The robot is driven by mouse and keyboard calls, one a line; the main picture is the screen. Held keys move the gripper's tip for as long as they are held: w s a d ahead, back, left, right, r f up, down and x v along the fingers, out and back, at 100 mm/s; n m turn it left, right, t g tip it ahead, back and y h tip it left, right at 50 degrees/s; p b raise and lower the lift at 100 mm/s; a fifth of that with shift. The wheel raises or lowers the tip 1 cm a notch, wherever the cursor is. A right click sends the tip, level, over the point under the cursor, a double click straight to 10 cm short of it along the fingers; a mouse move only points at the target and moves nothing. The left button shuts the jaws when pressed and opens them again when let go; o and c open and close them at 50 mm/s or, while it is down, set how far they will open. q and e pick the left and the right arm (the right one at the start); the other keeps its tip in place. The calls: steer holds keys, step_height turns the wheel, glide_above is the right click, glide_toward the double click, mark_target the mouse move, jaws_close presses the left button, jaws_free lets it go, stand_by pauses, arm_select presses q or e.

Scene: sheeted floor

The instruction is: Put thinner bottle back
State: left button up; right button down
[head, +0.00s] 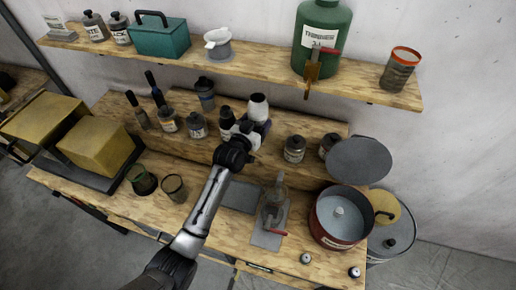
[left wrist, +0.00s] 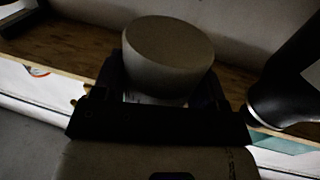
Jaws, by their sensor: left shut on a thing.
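My left gripper (head: 256,126) is over the raised wooden shelf at the middle of the bench, shut on a pale, white-topped bottle (head: 258,106). I take this for the thinner bottle; no label on it can be read. In the left wrist view its round pale cap (left wrist: 168,57) stands up between the dark jaws, and its lower part is hidden by them. I cannot tell whether its base touches the shelf. A dark bottle (head: 226,120) stands just left of it; a dark bottle also shows at the right in the left wrist view (left wrist: 288,85). My right gripper is not in view.
The raised shelf (head: 275,142) also bears several bottles and jars, including a jar (head: 294,149) to the right. Above is a shelf with a green thinner drum (head: 321,38).

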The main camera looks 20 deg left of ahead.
arm_select(q)
step_height(320, 180, down, 6)
steer(key=shift+b, duration=0.3)
steer(key=shift+f+b, duration=0.3)
steer(key=shift+f, duration=1.6)
steer(key=shift+f, duration=0.1)
steer(key=shift+f, duration=0.1)
steer(key=o, duration=1.2)
steer(key=shift+r, duration=0.3)
steer(key=s+a, duration=0.1)
steer(key=s, duration=1)
steer(key=shift+s+a+f+p, duration=0.15)
steer(key=shift+s+a+p, duration=0.25)
steer(key=shift+p, duration=0.05)
